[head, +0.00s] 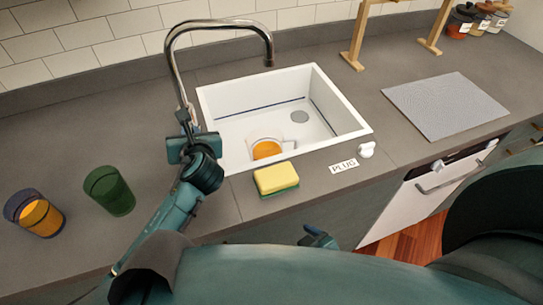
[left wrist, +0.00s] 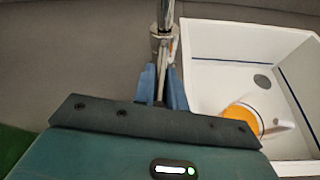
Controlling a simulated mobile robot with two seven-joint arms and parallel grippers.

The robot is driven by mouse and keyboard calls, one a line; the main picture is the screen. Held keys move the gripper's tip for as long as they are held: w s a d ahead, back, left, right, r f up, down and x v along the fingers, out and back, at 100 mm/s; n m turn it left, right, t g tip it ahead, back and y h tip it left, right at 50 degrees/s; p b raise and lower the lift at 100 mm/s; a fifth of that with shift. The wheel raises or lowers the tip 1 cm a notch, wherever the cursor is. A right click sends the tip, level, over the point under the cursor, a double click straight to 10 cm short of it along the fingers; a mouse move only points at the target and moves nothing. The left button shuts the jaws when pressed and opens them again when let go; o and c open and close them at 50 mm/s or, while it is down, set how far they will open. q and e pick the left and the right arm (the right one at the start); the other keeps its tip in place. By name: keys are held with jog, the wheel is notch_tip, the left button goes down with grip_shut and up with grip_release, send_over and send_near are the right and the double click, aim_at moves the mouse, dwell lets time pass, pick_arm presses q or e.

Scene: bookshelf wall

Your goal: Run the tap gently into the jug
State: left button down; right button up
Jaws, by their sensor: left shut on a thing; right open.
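The chrome tap (head: 176,70) rises behind the sink's left corner, and its spout bends over the basin. No water stream shows under the spout. The jug (head: 267,149), clear with orange in its lower part, stands in the white sink near the front wall; it also shows in the left wrist view (left wrist: 245,117). My left gripper (head: 187,120) is shut on the tap's thin lever (left wrist: 161,84), below the metal collar. Its fingers hide part of the lever. My right gripper (head: 318,238) is open and empty, low in front of the counter edge, partly hidden by my body.
A yellow-green sponge (head: 276,179), a PLUG label (head: 343,166) and a white plug (head: 366,150) lie along the sink's front. Two cups, green (head: 109,191) and blue-orange (head: 36,214), stand left. A grey mat (head: 446,105) lies right, below a wooden stand (head: 358,38).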

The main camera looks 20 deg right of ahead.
pick_arm(q)
jog(key=shift+d+r+n+y, duration=0.15)
jog(key=shift+d+n+y, duration=0.5)
jog(key=shift+y, duration=0.25)
jog(key=c, duration=1.5)
grip_release()
jog(key=shift+d, duration=0.1)
jog(key=o, duration=0.3)
jog(key=shift+a+r, duration=0.15)
jog(key=shift+r, duration=0.55)
jog(key=shift+a+r, duration=0.1)
jog(key=shift+r, duration=0.55)
